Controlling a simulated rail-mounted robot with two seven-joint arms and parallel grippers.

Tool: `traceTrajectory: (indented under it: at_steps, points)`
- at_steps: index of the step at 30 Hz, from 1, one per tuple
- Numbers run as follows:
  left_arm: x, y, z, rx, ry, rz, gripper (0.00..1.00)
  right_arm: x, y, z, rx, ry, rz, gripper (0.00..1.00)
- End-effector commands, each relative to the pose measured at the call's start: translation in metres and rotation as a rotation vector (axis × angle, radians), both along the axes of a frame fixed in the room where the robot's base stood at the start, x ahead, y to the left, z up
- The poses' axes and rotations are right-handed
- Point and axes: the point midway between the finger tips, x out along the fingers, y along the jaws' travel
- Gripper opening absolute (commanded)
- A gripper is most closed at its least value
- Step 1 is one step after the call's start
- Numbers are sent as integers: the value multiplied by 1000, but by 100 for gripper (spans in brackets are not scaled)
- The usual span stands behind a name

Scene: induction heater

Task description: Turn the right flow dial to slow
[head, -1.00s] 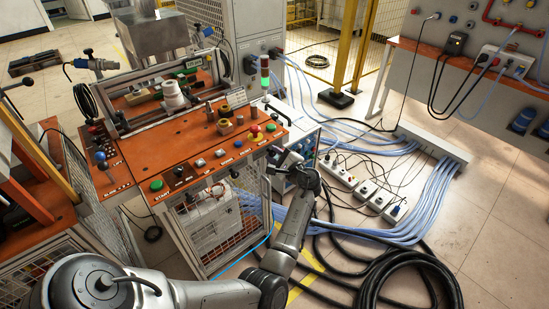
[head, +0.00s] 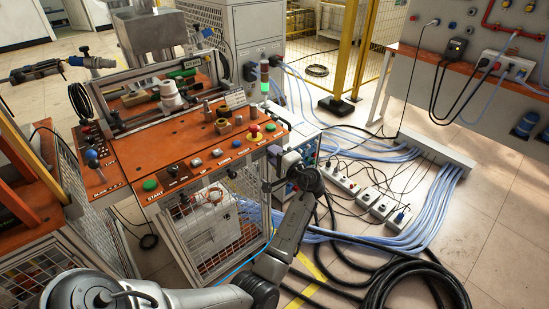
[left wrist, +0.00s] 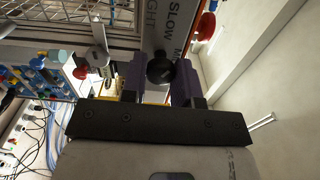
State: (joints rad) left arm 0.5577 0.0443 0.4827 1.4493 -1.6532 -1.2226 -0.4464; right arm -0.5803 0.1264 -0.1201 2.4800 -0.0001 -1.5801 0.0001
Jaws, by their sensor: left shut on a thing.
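The right flow dial is a round black knob (left wrist: 160,68) on a pale panel in the left wrist view. Beside it is lettering that reads "SLOW" and part of "RIGHT", with another word partly hidden. My left gripper (left wrist: 159,82) has its two purple fingers on either side of the knob and is shut on it. I cannot tell which way the dial points. In the head view my left wrist is at the right front corner of the orange-topped bench (head: 210,165), and the dial is not clearly visible. My right gripper is not in view.
The bench's front edge carries a green button (head: 150,185) and a red emergency stop (head: 254,130). A signal light (head: 265,86) stands behind them. Power strips (head: 375,200), blue hoses (head: 435,205) and coiled black cables (head: 410,280) lie on the floor to the right.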

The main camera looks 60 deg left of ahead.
Motion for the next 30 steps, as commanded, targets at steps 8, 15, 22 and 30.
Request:
traceTrajectory:
  at_steps: [8,15,22,30]
  points:
    - [0,0,0,5,-38,0,5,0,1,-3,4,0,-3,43]
    - [0,0,0,5,-40,0,5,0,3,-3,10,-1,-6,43]
    - [0,0,0,5,-39,0,39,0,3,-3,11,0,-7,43]
    - [0,0,0,5,-39,0,53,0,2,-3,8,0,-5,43]
